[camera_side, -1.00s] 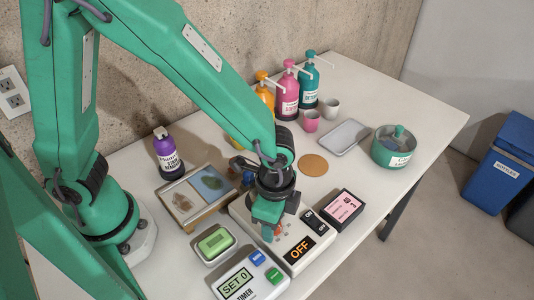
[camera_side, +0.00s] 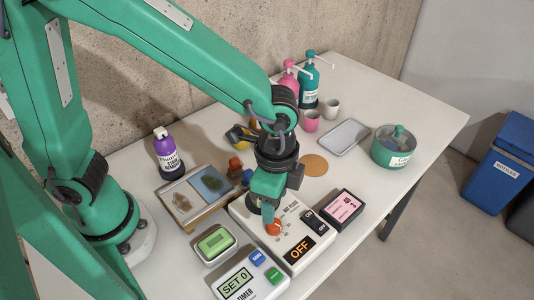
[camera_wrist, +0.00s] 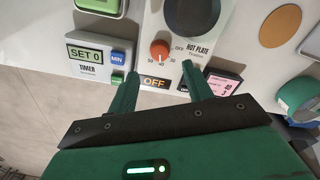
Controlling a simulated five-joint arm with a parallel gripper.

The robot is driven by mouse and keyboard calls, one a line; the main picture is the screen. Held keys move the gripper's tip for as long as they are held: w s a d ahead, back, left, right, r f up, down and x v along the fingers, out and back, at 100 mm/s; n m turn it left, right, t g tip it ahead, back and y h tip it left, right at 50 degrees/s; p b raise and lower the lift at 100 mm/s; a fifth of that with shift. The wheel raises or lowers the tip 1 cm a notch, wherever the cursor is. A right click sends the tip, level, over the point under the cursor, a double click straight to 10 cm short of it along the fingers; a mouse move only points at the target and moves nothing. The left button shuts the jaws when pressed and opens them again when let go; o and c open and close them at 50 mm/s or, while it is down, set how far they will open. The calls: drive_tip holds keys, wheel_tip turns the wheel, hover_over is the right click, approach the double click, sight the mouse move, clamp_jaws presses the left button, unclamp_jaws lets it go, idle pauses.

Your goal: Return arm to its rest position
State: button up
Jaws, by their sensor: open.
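My green gripper (camera_side: 270,212) is open and empty above the front part of the white hot plate (camera_side: 312,238). In the wrist view its two fingers (camera_wrist: 160,78) stand apart on either side of the hot plate's orange knob (camera_wrist: 159,49), which lies a little beyond the tips. The knob (camera_side: 273,228) also shows in the side view, just below the fingers. My arm reaches over the table from the left, and part of the hot plate is hidden behind the gripper.
A timer (camera_side: 247,277) reading SET 0, a green-topped device (camera_side: 215,243) and a sample tray (camera_side: 200,192) lie close to the left. A pink-faced box (camera_side: 343,208) touches or nearly touches the hot plate's right. Bottles (camera_side: 309,80), cups (camera_side: 331,108) and a green pot (camera_side: 394,147) stand farther back.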

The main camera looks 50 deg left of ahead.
drive_tip(key=shift+r, duration=0.35)
drive_tip(key=shift+w+a+r+n, duration=0.15)
drive_tip(key=shift+a+r+n, duration=0.2)
drive_tip(key=shift+a, duration=0.1)
drive_tip(key=s+a+r+n+t, duration=0.2)
drive_tip(key=a+r+n, duration=0.3)
drive_tip(key=a, duration=0.5)
drive_tip(key=s+a+r+n+t, duration=0.2)
drive_tip(key=a+r+n, duration=0.4)
drive_tip(key=a, duration=0.5)
drive_tip(key=shift+s+a+r+n+t, duration=0.2)
drive_tip(key=shift+a+r+n+t, duration=0.1)
drive_tip(key=shift+n+t, duration=0.4)
